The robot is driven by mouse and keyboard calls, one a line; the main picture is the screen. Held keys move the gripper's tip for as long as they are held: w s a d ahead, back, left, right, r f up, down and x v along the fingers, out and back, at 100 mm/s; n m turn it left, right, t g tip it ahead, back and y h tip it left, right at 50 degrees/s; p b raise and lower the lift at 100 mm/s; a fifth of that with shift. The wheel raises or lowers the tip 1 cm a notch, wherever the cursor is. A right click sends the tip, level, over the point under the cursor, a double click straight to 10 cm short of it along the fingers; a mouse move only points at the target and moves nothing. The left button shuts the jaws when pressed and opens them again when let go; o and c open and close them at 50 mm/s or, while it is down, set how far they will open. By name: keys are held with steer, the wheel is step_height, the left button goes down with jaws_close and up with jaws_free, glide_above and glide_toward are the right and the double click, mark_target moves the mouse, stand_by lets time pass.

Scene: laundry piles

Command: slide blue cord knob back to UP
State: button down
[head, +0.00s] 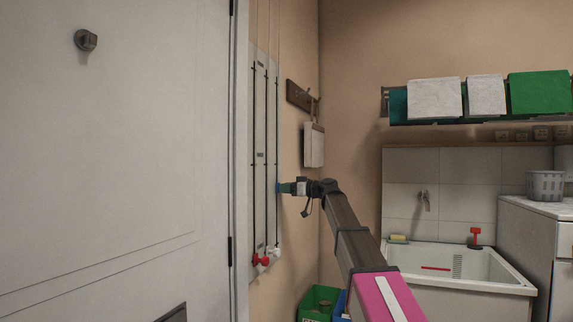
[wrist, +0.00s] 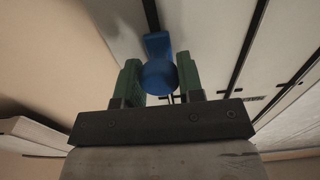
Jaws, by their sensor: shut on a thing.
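The blue cord knob (wrist: 160,75) sits on a dark vertical track in the wrist view, with a blue slider block behind it. My gripper (wrist: 160,82) has its two green fingers on either side of the knob and is shut on it. In the head view my gripper (head: 286,188) reaches the right-hand track of the cord panel (head: 259,215), about midway to two-thirds down. Little of the blue knob shows there. A red knob (head: 256,259) and a white knob (head: 276,251) are at the bottom of the panel. Small labels on the panel are too small to read.
A white door (head: 115,150) stands left of the panel. A green crate (head: 318,303) is on the floor.

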step_height(320, 180, down, 24)
steer(key=shift+s+r, duration=0.1)
steer(key=shift+r, duration=0.05)
steer(key=c, duration=0.8)
jaws_free()
steer(key=shift+o, duration=0.2)
glide_toward(277, 245)
steer(key=v, duration=0.5)
steer(key=shift+s+r, duration=0.2)
steer(key=shift+f, duration=0.1)
